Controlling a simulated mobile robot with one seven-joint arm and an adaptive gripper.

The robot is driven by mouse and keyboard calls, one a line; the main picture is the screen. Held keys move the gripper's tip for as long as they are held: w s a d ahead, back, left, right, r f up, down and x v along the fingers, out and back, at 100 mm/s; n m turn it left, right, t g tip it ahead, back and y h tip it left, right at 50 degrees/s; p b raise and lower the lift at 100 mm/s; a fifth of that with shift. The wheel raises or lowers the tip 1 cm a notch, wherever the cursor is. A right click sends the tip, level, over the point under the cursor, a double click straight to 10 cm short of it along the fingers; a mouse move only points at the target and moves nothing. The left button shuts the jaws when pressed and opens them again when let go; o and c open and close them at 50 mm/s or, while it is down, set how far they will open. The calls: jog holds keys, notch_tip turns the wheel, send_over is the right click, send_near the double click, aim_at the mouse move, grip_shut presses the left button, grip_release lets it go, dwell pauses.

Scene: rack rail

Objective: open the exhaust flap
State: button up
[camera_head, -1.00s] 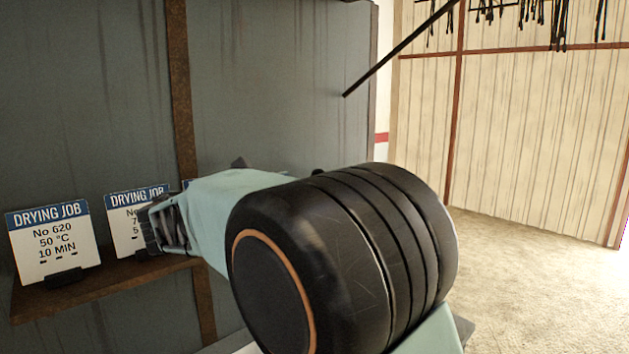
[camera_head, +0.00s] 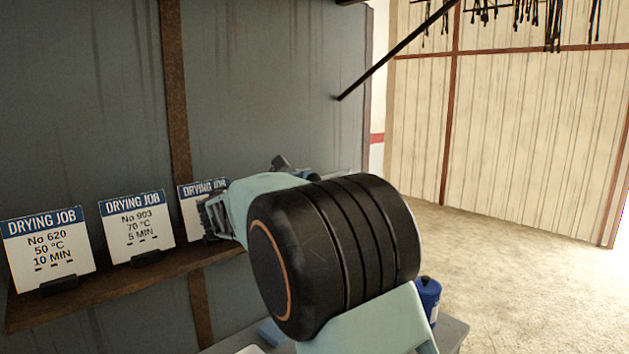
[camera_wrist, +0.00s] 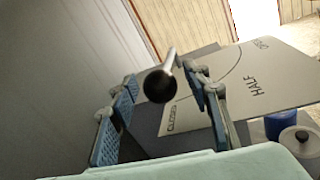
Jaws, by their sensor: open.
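In the wrist view a lever with a round black knob (camera_wrist: 158,87) and a short light rod points toward the camera. Behind it is a grey plate (camera_wrist: 215,92) with a curved line and the word HALF; smaller words at its two ends are hard to read. My gripper (camera_wrist: 165,108) is open, one finger on each side of the knob in the picture. I cannot tell whether the knob lies between the fingertips or beyond them. In the head view my gripper (camera_head: 212,216) is in front of the third card; the lever and plate are hidden by my arm.
Drying job cards, No 620 (camera_head: 48,250), No 903 (camera_head: 137,228) and a partly hidden third (camera_head: 190,210), stand on a rusty shelf (camera_head: 110,290) along the grey wall. A blue container (camera_head: 428,296) stands behind my arm. A black rod (camera_head: 395,55) hangs above. Floor at right is clear.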

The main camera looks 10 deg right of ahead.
grip_shut()
dwell(0.3)
